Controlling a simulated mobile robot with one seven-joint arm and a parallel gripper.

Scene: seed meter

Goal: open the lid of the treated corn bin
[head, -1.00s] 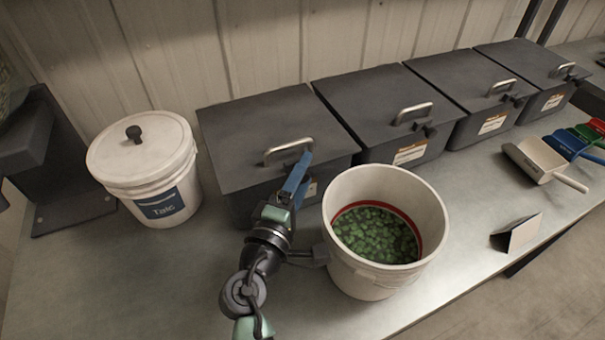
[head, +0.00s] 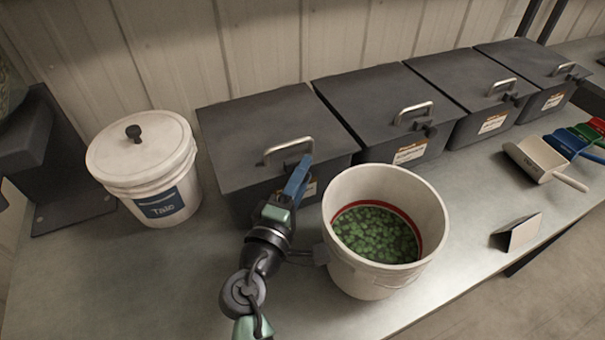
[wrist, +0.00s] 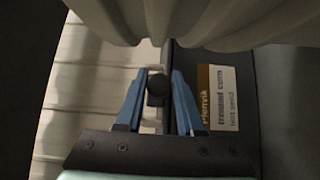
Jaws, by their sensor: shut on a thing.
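The treated corn bin (head: 225,182) is the dark grey bin nearest me in the row. Its lid (head: 262,125) lies flat and closed, with a metal handle (head: 289,146) near the front edge. My gripper (head: 303,166) is at the bin's front, just below the handle's right end. In the wrist view my gripper's blue fingers (wrist: 157,88) stand on both sides of a dark latch knob (wrist: 154,89) and are shut on it. Beside it is the bin's label (wrist: 217,98), reading treated corn. In the head view the fingers hide the knob.
An open white bucket (head: 345,265) with green contents stands close to the right of my arm. A white lidded Talc bucket (head: 130,160) is at the left. More closed bins (head: 372,95) continue to the right, with scoops (head: 535,160) and a folded card (head: 517,232) in front.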

